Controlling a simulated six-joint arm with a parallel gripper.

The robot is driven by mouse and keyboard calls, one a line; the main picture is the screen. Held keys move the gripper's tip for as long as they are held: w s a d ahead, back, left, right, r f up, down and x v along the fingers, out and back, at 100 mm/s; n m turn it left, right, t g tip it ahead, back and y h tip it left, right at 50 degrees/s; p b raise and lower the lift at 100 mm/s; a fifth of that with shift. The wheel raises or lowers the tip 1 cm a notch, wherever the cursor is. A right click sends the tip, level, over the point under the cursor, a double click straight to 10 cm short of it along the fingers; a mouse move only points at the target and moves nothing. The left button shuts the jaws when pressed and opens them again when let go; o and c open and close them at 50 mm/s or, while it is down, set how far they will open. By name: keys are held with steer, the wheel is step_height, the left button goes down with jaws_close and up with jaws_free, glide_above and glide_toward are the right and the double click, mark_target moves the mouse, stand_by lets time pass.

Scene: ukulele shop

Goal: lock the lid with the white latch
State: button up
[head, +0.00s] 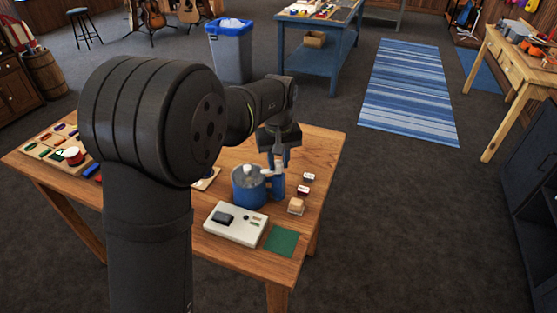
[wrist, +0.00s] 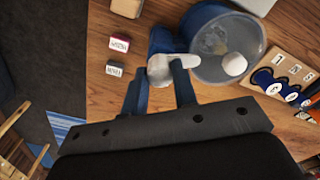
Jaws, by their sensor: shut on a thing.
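A blue round container (head: 248,191) stands on the wooden table with a greyish lid (head: 249,174) on top; the lid has a white knob. A blue post (head: 278,187) stands at its right side. The white latch (head: 271,171) is at the top of the post, its arm reaching toward the lid's edge. My gripper (head: 278,162) comes down from above and is shut on the latch. In the wrist view the fingertips (wrist: 160,82) are on either side of the white latch (wrist: 162,70), and its thin arm reaches the container's rim (wrist: 197,62). Whether it overlaps the lid is unclear.
Small labelled blocks (head: 303,190) stand right of the post. A white box with a black switch (head: 236,224) and a green square (head: 282,241) lie in front. A wooden tray with coloured pieces (head: 57,151) is at the left. My arm hides part of the table.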

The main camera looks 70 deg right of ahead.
mark_target(279, 163)
steer(key=o, duration=1)
steer(key=shift+r, duration=0.15)
step_height(279, 163, up, 17)
step_height(279, 163, down, 17)
steer(key=shift+f, duration=0.15)
stand_by(0.7)
